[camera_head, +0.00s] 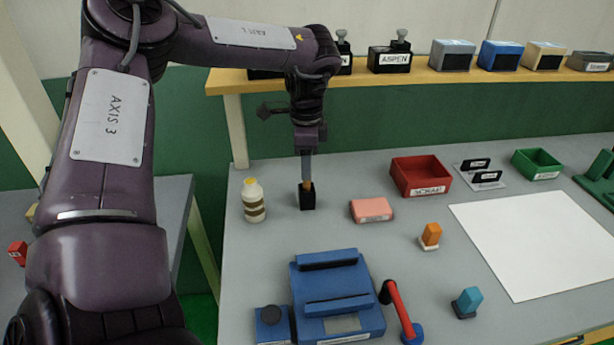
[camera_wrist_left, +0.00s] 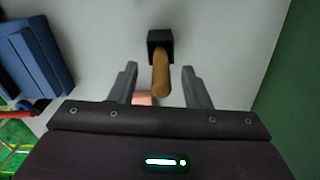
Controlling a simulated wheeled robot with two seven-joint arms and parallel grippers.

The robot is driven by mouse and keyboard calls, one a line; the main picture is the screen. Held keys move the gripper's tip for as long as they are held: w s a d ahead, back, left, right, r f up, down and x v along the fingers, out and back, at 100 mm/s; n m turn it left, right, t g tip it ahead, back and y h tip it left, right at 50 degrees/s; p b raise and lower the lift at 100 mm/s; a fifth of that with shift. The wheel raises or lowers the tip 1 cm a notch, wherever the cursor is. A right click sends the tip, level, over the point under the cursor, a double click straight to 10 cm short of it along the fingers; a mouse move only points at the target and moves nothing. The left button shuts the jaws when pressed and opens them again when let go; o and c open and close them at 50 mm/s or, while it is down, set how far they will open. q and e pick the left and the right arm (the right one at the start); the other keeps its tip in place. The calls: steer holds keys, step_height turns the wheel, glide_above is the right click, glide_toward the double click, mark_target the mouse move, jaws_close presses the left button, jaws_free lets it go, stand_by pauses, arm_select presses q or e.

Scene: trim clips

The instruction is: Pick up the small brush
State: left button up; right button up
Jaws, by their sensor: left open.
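The small brush stands upright in a small black holder (camera_head: 308,200) on the grey table. Its wooden handle (camera_wrist_left: 161,75) points up toward the left wrist camera, and its lower end is hidden in the holder. My left gripper (camera_head: 307,172) points down directly above the holder. In the left wrist view its two grey fingers are spread wide, with the handle between them and apart from both. My right gripper is not in view.
A white bottle (camera_head: 253,203) stands close left of the holder, and a pink block (camera_head: 371,209) lies to its right. A blue fixture (camera_head: 338,300) is in front. A red bin (camera_head: 421,175) and a white sheet (camera_head: 545,240) lie farther right. A shelf (camera_head: 430,78) runs behind.

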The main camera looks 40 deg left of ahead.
arm_select(q)
step_height(320, 180, down, 2)
steer(key=shift+w+a+f, duration=0.1)
jaws_close()
steer(key=shift+r, duration=0.2)
